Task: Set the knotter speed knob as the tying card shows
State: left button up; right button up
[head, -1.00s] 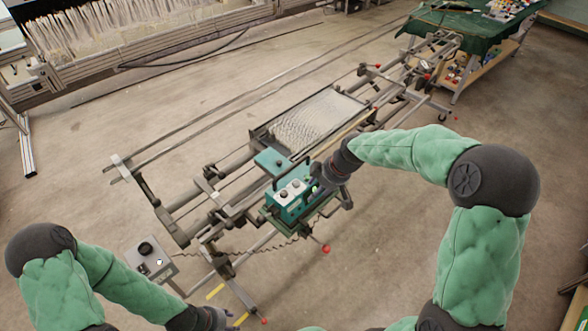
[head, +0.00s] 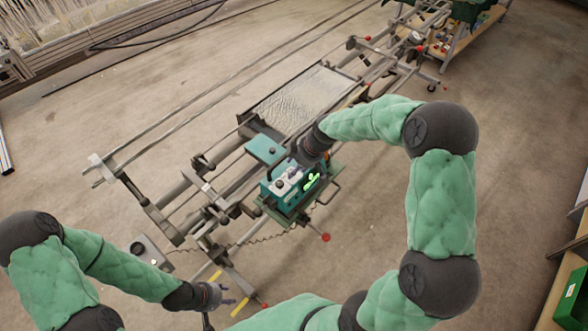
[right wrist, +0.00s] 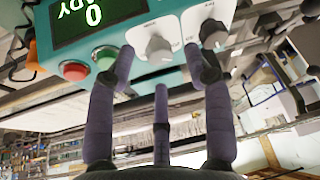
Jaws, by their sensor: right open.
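The teal knotter box (head: 285,192) stands on the frame at the centre of the head view, its green display (head: 312,182) lit. In the right wrist view its panel is upside down, with a display (right wrist: 93,15) reading READY and 0. I cannot tell which sets speed, and no tying card is readable. My right gripper (right wrist: 163,68) is open, its fingers spread just short of the knobs, apparently holding nothing. My left gripper (head: 222,295) is open and empty, low in the head view.
A red button (right wrist: 74,70) and a green button (right wrist: 105,56) sit beside the knobs. The frame's white warp sheet (head: 305,98) lies behind the box. A grey pedestal box (head: 146,250) stands at left. Floor to the right of the frame is clear.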

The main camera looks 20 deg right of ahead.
jog(key=shift+x, duration=1.05)
grip_shut()
